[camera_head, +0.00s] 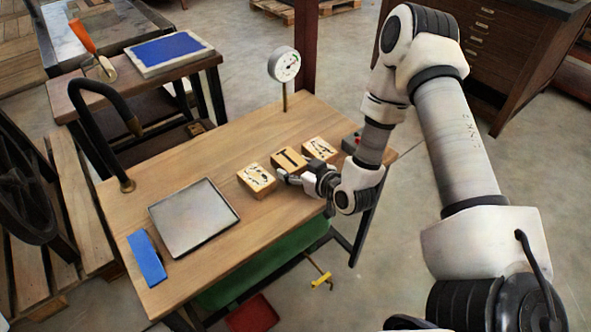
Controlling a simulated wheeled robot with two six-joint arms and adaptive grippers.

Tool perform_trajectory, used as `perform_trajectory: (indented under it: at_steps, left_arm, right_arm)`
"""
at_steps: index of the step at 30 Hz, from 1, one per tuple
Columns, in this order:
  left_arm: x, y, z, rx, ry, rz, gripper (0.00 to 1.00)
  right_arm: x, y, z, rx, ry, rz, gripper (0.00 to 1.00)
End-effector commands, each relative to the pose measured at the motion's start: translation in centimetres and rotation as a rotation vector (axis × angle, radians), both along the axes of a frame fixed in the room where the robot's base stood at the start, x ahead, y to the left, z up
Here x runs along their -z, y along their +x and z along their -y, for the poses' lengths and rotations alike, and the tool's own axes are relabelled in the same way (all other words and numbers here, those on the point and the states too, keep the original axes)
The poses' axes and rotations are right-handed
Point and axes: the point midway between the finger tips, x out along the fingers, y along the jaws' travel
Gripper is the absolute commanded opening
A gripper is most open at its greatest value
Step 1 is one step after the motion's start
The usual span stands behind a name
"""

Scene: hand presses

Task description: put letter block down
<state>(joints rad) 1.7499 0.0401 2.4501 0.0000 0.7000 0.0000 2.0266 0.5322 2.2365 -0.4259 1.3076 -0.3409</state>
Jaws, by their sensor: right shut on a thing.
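Three light wooden letter blocks stand in a row on the wooden worktable (185,165). The left block (257,181) and the right block (320,149) bear dark ornate marks on top. The middle block (289,157) bears a plain, bold dark letter. My right gripper (287,173) reaches in from the right and is shut on the middle block at its near side. The block's lower part is partly hidden by the fingers, so I cannot tell whether it touches the table. My left gripper is not in view.
A shallow metal tray (193,218) and a blue bar (146,258) lie at the table's left. A dial gauge (284,65) stands at the back edge, and a curved black lamp arm (100,110) at the left edge. A grey box with a red button (351,141) sits at the right.

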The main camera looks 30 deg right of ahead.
Motion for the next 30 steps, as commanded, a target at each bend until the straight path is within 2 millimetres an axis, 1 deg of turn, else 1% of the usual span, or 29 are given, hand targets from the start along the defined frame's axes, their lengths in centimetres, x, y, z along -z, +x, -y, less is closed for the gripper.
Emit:
perform_trajectory:
  at_steps: [1,8,11,12,13,14,22,25,28,30]
  left_arm:
    - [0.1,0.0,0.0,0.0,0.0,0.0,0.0]
    - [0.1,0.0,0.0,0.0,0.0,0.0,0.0]
    - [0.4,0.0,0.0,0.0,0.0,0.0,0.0]
    - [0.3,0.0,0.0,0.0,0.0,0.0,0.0]
    - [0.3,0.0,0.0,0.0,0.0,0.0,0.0]
    - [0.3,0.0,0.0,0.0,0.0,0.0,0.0]
    - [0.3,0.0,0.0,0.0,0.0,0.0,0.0]
    - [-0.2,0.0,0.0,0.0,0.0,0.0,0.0]
    - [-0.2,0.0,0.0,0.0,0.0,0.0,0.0]
    - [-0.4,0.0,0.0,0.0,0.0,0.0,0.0]
  right_arm:
    - [0.6,0.0,0.0,-0.001,-0.001,0.0,0.25]
    - [0.6,0.0,0.0,0.0,0.0,0.002,0.25]
    - [1.0,0.0,0.0,0.0,0.0,0.002,0.25]
    - [0.9,0.0,0.0,0.0,0.0,0.002,0.74]
    - [0.9,0.0,-0.1,0.0,0.0,0.002,0.85]
    - [0.9,0.0,-0.1,0.0,0.0,0.002,0.89]
    - [0.8,0.0,-0.1,0.0,0.0,0.002,0.89]
    - [0.3,0.0,0.0,0.0,0.001,0.002,0.89]
    - [0.0,-1.3,0.1,0.002,0.003,0.001,0.89]
    - [-0.6,-2.7,0.3,0.005,0.007,-0.001,0.89]
